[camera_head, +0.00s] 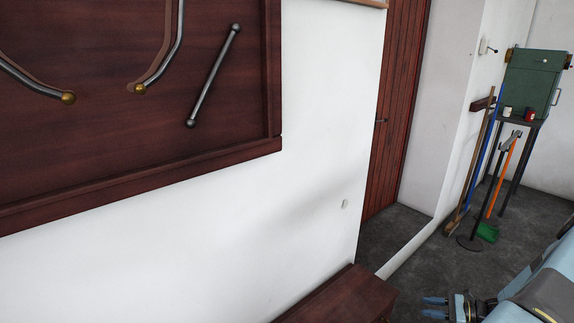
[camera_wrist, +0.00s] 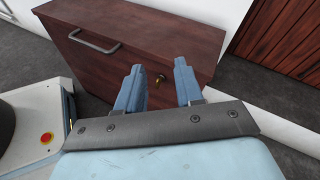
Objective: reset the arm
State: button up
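My gripper (camera_wrist: 158,85) shows in the wrist view with its two blue fingers apart and nothing between them. Beyond the fingers is a dark wooden cabinet (camera_wrist: 90,68) with a metal handle and a small brass lock. In the head view my gripper (camera_head: 436,307) is at the bottom right, low above the dark floor. It is just right of the wooden cabinet (camera_head: 335,298), whose top shows at the bottom edge. I cannot tell how far the fingertips are from the cabinet's front. Part of my arm shows at the lower right.
A dark wooden wall panel (camera_head: 120,165) with metal rods hangs at the upper left. A red-brown door (camera_head: 396,110) stands at the back. A green box (camera_head: 533,82) on a stand and several long-handled tools (camera_head: 480,175) are at the right. Grey floor (camera_head: 425,262) between is clear.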

jog(key=w+a+r+n+g+h, duration=0.2)
jog(key=a+r+n+g, duration=0.15)
jog(key=r, duration=0.75)
jog(key=w+a+r+n+g+h, duration=0.1)
jog(key=w+a+r+n+g, duration=0.2)
jog(key=r, duration=0.8)
jog(key=s+a+r+n+h, duration=0.1)
jog(key=a+r+n+h, duration=0.2)
jog(key=r, duration=0.5)
jog(key=s+a+r+n+h, duration=0.2)
jog(key=a+r+n, duration=0.1)
jog(key=a+r, duration=0.4)
jog(key=s+a+r+n+h, duration=0.2)
jog(key=s+a+r, duration=0.2)
jog(key=r, duration=0.3)
jog(key=s+a+r+n+h, duration=0.1)
jog(key=s+a+r+n, duration=0.2)
jog(key=r, duration=0.4)
jog(key=s+a+r+n+t+h, duration=0.1)
jog(key=s+a+r+t, duration=0.1)
jog(key=s, duration=0.5)
jog(key=s+a+r+n+t+h, duration=0.1)
jog(key=s+a+r+n+t, duration=0.1)
jog(key=s+r, duration=0.3)
jog(key=shift+s+a+r+t, duration=0.15)
jog(key=shift+s+a+t, duration=0.55)
jog(key=shift+s, duration=1)
